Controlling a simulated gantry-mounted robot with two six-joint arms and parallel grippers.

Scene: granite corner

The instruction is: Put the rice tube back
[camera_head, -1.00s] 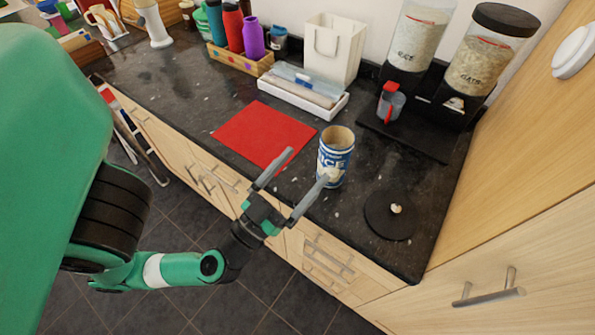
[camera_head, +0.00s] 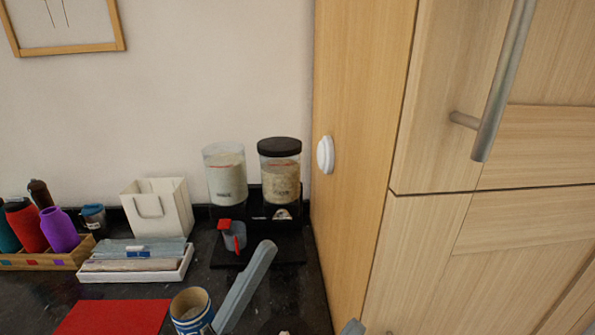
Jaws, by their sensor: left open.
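A clear tube of white rice (camera_head: 226,180) stands upright in the left place of a black two-place dispenser stand (camera_head: 262,212); no black lid shows on it. A blue and white canister (camera_head: 192,306) stands open on the dark counter, cut by the bottom edge; its label is mostly hidden. My left gripper (camera_head: 308,286) comes in from below, open with nothing between its fingers. One long grey finger rises just right of the canister, overlapping it in the picture; contact cannot be told. Only the other finger's tip shows. My right gripper is out of view.
A black-lidded grain tube (camera_head: 280,172) stands beside the rice tube, close to the tall wooden cabinet (camera_head: 361,120). A red-handled cup (camera_head: 234,237) sits below the stand.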

